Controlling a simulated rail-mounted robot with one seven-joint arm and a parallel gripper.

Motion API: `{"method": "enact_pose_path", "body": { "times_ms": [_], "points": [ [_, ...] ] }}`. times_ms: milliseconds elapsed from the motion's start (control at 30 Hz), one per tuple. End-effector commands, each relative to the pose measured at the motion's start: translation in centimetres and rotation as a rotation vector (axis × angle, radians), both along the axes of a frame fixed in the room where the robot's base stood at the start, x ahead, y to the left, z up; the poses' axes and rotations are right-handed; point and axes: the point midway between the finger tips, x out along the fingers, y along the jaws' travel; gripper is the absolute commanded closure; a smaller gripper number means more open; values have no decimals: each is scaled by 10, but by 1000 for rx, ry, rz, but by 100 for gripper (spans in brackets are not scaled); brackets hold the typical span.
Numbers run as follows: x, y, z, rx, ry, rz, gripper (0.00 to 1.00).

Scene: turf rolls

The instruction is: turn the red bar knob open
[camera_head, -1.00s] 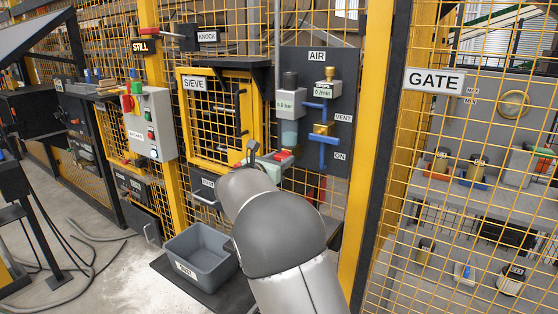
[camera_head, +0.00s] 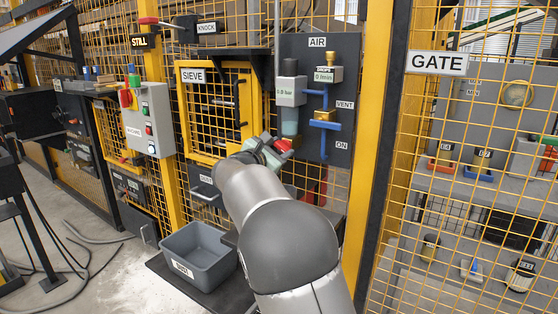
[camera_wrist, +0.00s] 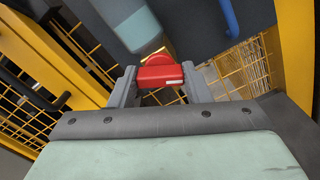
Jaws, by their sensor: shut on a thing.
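The red bar knob (camera_wrist: 160,74) sits between the two grey fingers of my gripper (camera_wrist: 160,88) in the wrist view. The fingers are shut on its sides. In the head view the red knob (camera_head: 284,147) shows at the lower left of the dark AIR panel (camera_head: 318,112), just below the grey and teal filter unit. My gripper (camera_head: 276,148) reaches it there, partly hidden by my own arm. The knob's bar looks tilted in the head view. I cannot tell how far it is turned.
The yellow-framed SIEVE door (camera_head: 217,110) stands left of the AIR panel. A grey bin (camera_head: 197,256) stands below. A yellow post (camera_head: 366,150) and the mesh fence are further right.

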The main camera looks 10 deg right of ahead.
Motion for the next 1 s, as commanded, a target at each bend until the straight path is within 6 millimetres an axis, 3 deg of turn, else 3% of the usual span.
{"method": "enact_pose_path", "body": {
  "times_ms": [1000],
  "points": [
    [-1,-1,-5,674,-623,-1,79]
  ]
}}
